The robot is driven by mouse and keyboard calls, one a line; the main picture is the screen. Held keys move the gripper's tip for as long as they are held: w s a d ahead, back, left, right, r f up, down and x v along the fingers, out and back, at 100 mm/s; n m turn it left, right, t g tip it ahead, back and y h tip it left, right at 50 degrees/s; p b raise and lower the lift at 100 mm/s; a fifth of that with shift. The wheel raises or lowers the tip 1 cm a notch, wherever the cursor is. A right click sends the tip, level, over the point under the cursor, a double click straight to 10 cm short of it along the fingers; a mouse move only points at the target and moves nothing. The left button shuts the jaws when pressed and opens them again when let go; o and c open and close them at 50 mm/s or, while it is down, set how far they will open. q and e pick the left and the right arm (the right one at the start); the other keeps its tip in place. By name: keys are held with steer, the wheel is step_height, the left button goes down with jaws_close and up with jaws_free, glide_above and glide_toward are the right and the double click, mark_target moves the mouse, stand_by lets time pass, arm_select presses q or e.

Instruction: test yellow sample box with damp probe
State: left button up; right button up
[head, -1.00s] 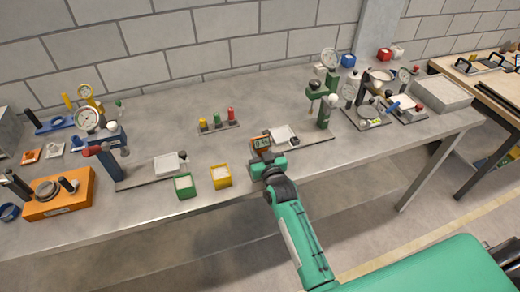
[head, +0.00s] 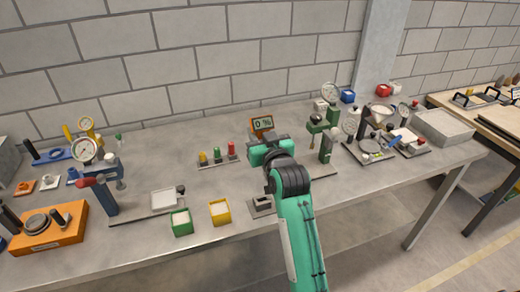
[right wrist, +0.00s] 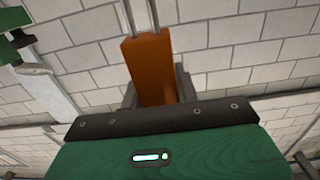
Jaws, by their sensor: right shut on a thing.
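The yellow sample box (head: 221,219) stands open on the bench near its front edge, with pale material inside. The damp probe (head: 262,124) is an orange handheld meter whose display reads 0 %. My right gripper (head: 265,142) is shut on it and holds it above the bench, behind and to the right of the yellow box. In the right wrist view, the probe's orange body (right wrist: 150,68) sits between the fingers, and two metal prongs extend from it past the picture's top edge. In the head view the prongs are hidden. My left gripper is not in view.
A green sample box (head: 182,229) stands just left of the yellow one. A small grey holder (head: 262,205) lies to its right. Several coloured bottles (head: 217,155) stand behind.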

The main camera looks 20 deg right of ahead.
step_height(320, 180, up, 7)
steer(key=p, duration=0.6)
steer(key=shift+f, duration=0.2)
steer(key=shift+f, duration=0.1)
stand_by(0.8)
